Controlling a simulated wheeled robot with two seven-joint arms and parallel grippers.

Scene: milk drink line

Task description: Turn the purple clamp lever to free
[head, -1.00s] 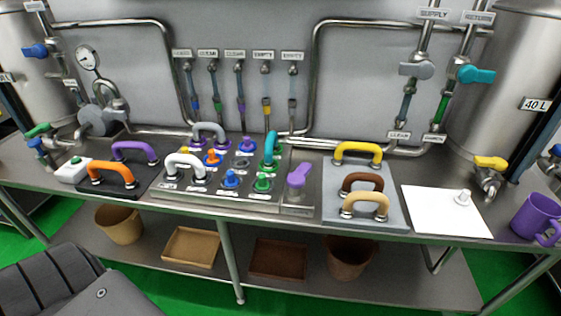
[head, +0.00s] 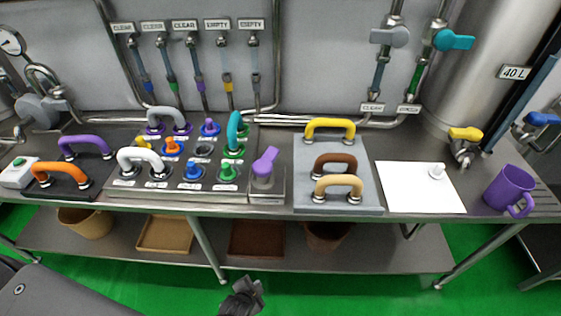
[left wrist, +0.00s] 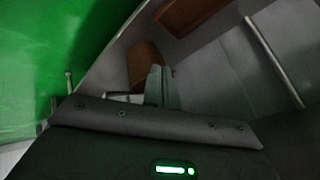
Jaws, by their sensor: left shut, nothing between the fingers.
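The purple clamp lever (head: 265,160) stands on a small metal block (head: 266,190) at the right end of the valve panel in the head view. It tilts up and to the right. My left gripper (head: 250,287) is low at the bottom of the head view, in front of and below the table edge, well apart from the lever. It is shut and empty. In the left wrist view its fingers (left wrist: 157,85) show together. The lever cannot be made out in the left wrist view. My right gripper is not in view.
Left of the lever is a panel (head: 125,195) with several coloured plugs and hose handles. Right of it are a grey plate (head: 305,200) with three handles, a white sheet (head: 410,190) and a purple mug (head: 510,190). Bins and trays sit on the shelf (head: 375,255) below.

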